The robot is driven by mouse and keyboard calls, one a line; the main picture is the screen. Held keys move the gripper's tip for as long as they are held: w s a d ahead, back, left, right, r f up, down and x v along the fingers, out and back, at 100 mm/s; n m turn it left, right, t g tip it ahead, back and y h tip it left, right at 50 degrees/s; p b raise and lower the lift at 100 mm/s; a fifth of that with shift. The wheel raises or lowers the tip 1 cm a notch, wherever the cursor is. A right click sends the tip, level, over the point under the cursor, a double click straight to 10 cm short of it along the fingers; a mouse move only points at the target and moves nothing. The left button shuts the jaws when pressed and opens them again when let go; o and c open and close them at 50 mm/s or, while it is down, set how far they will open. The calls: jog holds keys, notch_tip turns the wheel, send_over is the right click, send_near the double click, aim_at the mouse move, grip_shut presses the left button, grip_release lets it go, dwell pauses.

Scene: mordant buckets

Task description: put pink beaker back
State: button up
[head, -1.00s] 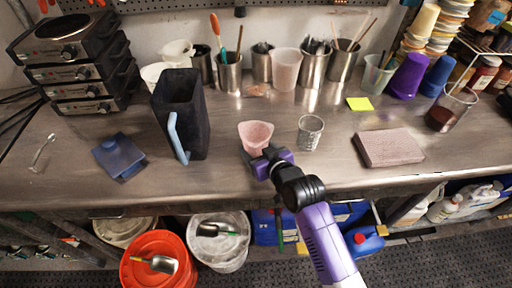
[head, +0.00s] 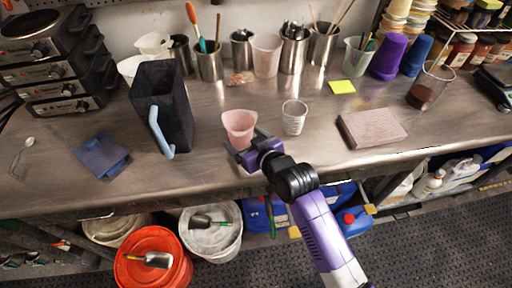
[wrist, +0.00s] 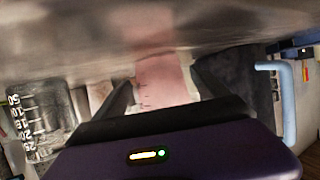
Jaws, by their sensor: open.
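The pink beaker (head: 240,124) stands upright on the metal bench, near its front edge. My gripper (head: 246,143) is low over the bench at the near side of the beaker, with its jaws open. In the wrist view the pink beaker (wrist: 163,80) shows between the two dark fingers (wrist: 160,95). I see no clear grip on it, and the near fingers partly cover its lower part in the head view.
A clear graduated beaker (head: 294,118) stands just right of the pink one. A tall black pitcher (head: 163,108) with a blue handle stands to the left. A pinkish block (head: 372,128) lies right, and a yellow note (head: 342,87) behind. Metal cups line the back.

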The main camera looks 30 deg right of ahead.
jog(key=v, duration=1)
jog(key=shift+b, duration=0.35)
jog(key=shift+s+f, duration=0.1)
jog(key=s+f+h, duration=0.1)
jog(key=s+f, duration=0.2)
jog(key=s, duration=1.3)
jog(key=s+r, duration=0.3)
jog(key=s, duration=0.5)
jog(key=s+r+t, duration=0.1)
jog(key=s+r, duration=0.3)
jog(key=s, duration=0.4)
jog(key=shift+s+a+m, duration=0.2)
jog(key=shift+a+m, duration=0.2)
jog(key=shift+a, duration=0.05)
